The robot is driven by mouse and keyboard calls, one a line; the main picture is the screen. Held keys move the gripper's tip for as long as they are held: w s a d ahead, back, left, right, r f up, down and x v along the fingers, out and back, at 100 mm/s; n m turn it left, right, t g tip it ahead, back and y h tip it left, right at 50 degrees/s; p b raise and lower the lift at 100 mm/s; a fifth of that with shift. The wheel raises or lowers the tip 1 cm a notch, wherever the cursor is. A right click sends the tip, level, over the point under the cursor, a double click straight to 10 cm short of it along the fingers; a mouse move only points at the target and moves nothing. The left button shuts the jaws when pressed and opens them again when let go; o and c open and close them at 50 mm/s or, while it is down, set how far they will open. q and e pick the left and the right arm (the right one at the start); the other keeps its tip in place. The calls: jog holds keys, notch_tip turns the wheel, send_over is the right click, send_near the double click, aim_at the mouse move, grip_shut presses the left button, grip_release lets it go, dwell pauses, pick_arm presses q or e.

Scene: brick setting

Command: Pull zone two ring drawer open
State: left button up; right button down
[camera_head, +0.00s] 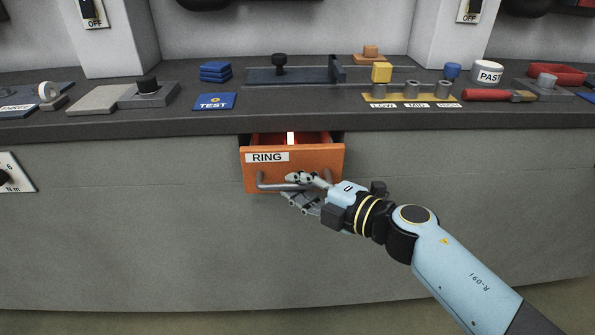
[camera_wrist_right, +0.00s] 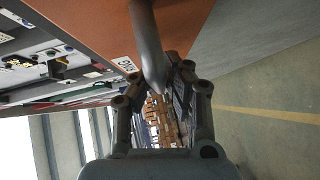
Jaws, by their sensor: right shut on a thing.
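The orange drawer (camera_head: 293,167) labelled RING sits in the front of the grey counter, and its top stands partly open, with a red inside and a small bright strip showing. A grey bar handle (camera_head: 270,186) runs across its front. My right gripper (camera_head: 292,187) is shut on the handle at its middle. In the right wrist view the handle (camera_wrist_right: 146,40) passes between the fingers of my right gripper (camera_wrist_right: 160,80), against the orange drawer front (camera_wrist_right: 90,30). My left gripper is not in view.
The dark counter top (camera_head: 300,115) above holds a blue TEST card (camera_head: 214,101), a yellow rack (camera_head: 410,98) with several grey cylinders, a red-handled tool (camera_head: 487,95) and a PASTE-like tub (camera_head: 488,72). The floor in front of the counter is clear.

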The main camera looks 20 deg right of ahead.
jog(key=s+a+p, duration=0.3)
jog(key=s, duration=0.9)
jog(key=shift+s+a+r, duration=0.15)
jog(key=shift+a+r, duration=0.05)
jog(key=shift+a, duration=0.15)
jog(key=c, duration=1.5)
grip_release()
jog(key=shift+o, duration=0.8)
jog(key=shift+s+f, duration=0.1)
jog(key=v, duration=1.2)
